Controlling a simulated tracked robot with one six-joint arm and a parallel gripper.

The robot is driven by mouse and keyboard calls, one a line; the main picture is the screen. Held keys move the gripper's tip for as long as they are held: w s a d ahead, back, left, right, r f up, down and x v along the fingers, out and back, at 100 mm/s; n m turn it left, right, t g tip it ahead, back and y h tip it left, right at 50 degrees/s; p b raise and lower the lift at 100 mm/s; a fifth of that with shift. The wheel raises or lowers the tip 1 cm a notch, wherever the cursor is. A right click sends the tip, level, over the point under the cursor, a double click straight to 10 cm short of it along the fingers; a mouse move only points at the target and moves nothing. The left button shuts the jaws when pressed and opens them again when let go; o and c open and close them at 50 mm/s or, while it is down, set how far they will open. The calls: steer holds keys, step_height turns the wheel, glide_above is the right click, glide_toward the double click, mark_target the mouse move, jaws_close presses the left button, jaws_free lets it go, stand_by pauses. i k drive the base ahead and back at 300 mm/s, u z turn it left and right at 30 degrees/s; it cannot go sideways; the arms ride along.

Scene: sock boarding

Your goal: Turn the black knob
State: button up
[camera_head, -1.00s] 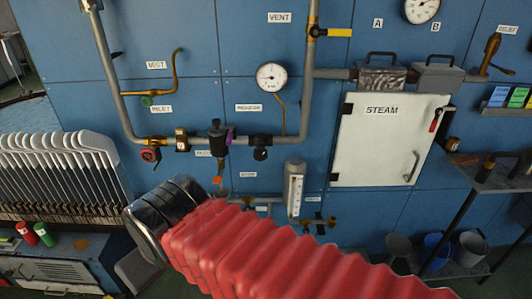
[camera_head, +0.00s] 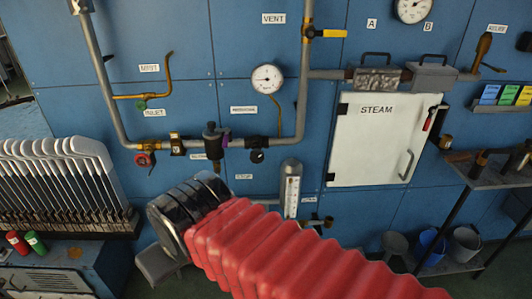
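A small black knob (camera_head: 257,156) hangs under a dark fitting on the horizontal grey pipe, below the round white gauge (camera_head: 267,78). Which of these two the task means is not clear from the picture. My arm, in red bellows, comes from the lower right and ends in a metal cuff below and left of both. The cuff appears apart from the knob; depth is hard to judge.
A red valve handle (camera_head: 144,160) and a brass valve (camera_head: 177,145) sit further left on the pipe. A glass-fronted gauge tube (camera_head: 291,190) stands just right of my cuff. A white STEAM door (camera_head: 375,140) and a shelf (camera_head: 480,170) are at right. A white rack (camera_head: 60,180) stands at left.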

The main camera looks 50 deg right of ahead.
mark_target(257, 156)
steer(key=i, duration=1)
steer(key=z, duration=0.05)
